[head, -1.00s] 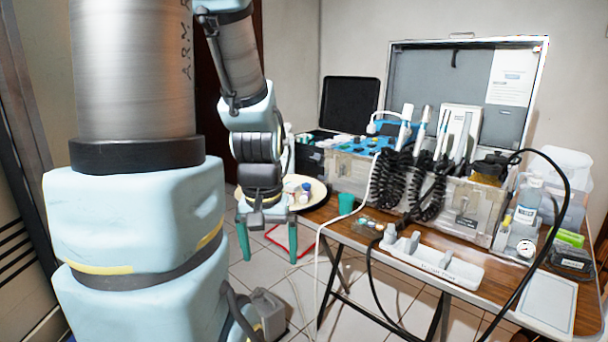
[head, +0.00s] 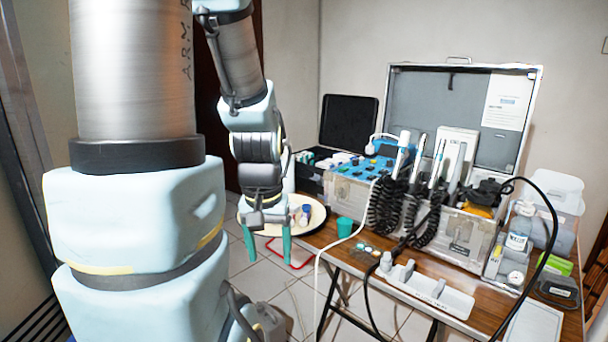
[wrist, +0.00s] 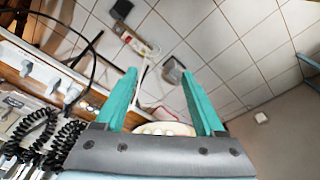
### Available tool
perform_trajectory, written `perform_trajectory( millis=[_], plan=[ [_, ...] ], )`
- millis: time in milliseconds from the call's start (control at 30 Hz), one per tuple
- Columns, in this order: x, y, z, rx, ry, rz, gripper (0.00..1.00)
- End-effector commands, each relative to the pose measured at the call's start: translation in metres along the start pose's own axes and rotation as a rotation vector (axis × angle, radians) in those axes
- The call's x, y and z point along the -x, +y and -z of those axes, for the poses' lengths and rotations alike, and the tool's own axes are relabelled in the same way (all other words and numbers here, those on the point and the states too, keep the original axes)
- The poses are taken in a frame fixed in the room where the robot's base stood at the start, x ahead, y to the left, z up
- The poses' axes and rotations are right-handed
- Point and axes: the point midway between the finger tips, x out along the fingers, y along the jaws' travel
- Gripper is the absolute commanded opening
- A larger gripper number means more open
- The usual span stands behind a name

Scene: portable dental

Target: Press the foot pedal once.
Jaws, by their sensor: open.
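My gripper (head: 268,262) hangs pointing down left of the table in the head view, its two teal fingers apart with nothing between them. In the wrist view its fingertips (wrist: 159,75) reach over the tiled floor, well above it. I cannot identify the foot pedal for certain.
A folding table (head: 483,315) with dental equipment stands on the right. A round cream tray (head: 253,219) is behind my gripper. A power strip (wrist: 138,42) and cables lie on the floor beside the table. The tiles at the wrist view's upper right are clear.

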Motion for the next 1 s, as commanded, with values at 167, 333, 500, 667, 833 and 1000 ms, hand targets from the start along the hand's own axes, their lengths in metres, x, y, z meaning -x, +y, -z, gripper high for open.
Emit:
perform_trajectory(
  millis=[167, 333, 500, 667, 833, 1000],
  plan=[
    [0.0001, 0.0000, 0.0000, 0.000, 0.000, 0.000, 0.49],
    [0.0001, 0.0000, 0.0000, 0.000, 0.000, 0.000, 0.30],
    [0.0001, 0.0000, 0.0000, 0.000, 0.000, 0.000, 0.11],
    [0.0001, 0.0000, 0.0000, 0.000, 0.000, 0.000, 0.00],
    [0.0001, 0.0000, 0.0000, 0.000, 0.000, 0.000, 0.00],
    [0.0001, 0.0000, 0.0000, 0.000, 0.000, 0.000, 0.00]
  ],
)
